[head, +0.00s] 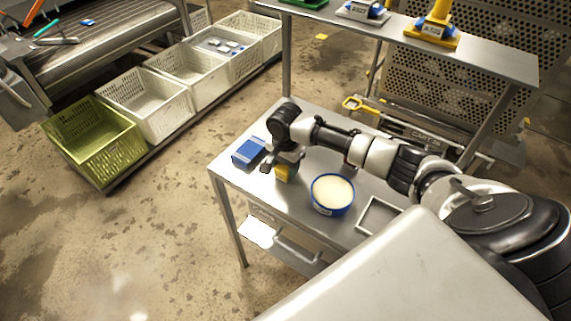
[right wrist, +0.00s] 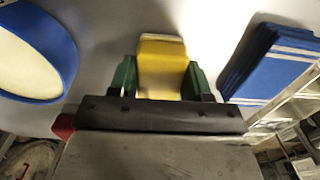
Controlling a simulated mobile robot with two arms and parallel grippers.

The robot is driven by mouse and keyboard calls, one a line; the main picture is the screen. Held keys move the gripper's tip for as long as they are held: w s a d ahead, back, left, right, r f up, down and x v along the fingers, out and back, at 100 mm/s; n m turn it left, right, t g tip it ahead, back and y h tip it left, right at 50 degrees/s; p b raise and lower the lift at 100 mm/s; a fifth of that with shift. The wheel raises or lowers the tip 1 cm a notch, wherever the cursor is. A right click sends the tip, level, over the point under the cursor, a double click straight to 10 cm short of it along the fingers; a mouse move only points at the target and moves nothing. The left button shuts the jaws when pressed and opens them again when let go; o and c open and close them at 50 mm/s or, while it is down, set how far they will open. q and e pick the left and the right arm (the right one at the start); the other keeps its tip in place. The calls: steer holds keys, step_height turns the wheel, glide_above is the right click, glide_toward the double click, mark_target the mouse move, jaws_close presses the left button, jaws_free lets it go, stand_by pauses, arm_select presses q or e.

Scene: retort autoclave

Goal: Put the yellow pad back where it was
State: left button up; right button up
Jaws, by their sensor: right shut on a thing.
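The yellow pad (right wrist: 162,60) is between the two green fingers of my right gripper (right wrist: 164,78) in the right wrist view. The gripper is shut on it. In the head view the pad (head: 283,173) shows just below my right gripper (head: 286,162), over the steel table (head: 232,181) between a blue stack and a round tub. I cannot tell whether the pad touches the tabletop. My left gripper is not in view.
The blue stack (head: 249,152) lies just left of the pad, and the blue-rimmed tub (head: 332,194) of pale contents stands just right. An empty square frame (head: 378,216) lies further right. A raised shelf (head: 470,58) runs along the back. Crates (head: 95,146) stand on the left.

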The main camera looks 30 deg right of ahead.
steer(key=o, duration=0.9)
steer(key=shift+f, duration=0.15)
steer(key=shift+c, duration=0.2)
step_height(320, 180, up, 12)
steer(key=shift+b, duration=0.4)
steer(key=shift+s, duration=0.1)
